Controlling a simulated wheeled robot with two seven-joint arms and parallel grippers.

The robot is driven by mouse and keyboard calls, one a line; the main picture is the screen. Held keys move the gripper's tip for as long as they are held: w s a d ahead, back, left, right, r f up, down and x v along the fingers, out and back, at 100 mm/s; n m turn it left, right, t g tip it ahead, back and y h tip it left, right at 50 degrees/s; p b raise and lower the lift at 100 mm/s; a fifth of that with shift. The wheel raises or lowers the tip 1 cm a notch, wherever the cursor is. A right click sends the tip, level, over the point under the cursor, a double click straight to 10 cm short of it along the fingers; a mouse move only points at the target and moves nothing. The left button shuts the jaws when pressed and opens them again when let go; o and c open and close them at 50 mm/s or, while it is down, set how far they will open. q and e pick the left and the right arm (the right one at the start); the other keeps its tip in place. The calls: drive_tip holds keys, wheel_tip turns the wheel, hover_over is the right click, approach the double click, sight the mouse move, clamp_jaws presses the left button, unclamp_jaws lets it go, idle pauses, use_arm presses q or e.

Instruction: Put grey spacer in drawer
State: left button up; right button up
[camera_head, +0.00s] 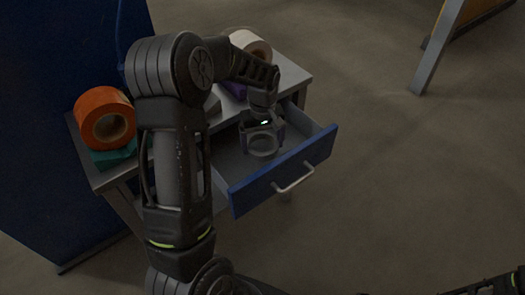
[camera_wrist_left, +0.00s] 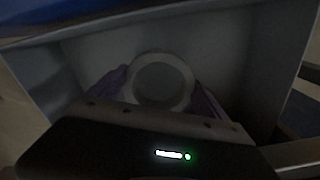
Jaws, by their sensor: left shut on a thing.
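The grey spacer (camera_head: 264,155) is a ring held in my left gripper (camera_head: 263,138), whose jaws are shut on it. Gripper and ring are over the open drawer (camera_head: 230,165), within its outline in the head view. The drawer has a blue front and a pale handle (camera_head: 295,179). In the left wrist view the ring (camera_wrist_left: 160,57) sits between the two purplish fingers, with the drawer's grey floor (camera_wrist_left: 220,55) behind it. Whether the ring touches the floor cannot be told.
An orange roll (camera_head: 90,103) on a green block (camera_head: 113,157) stands at the table's left. A white roll (camera_head: 240,40) with a purple item (camera_head: 236,89) is at the back. The table top (camera_head: 290,72) is bare at the right. A blue panel (camera_head: 50,130) stands left.

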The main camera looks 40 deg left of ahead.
sight(263, 151)
use_arm(q)
drive_tip(key=shift+f, duration=1.9)
drive_tip(key=shift+f, duration=0.2)
drive_tip(key=o, duration=1.3)
drive_tip(key=shift+r, duration=0.1)
wheel_tip(263, 151, up, 12)
drive_tip(key=shift+r, duration=0.15)
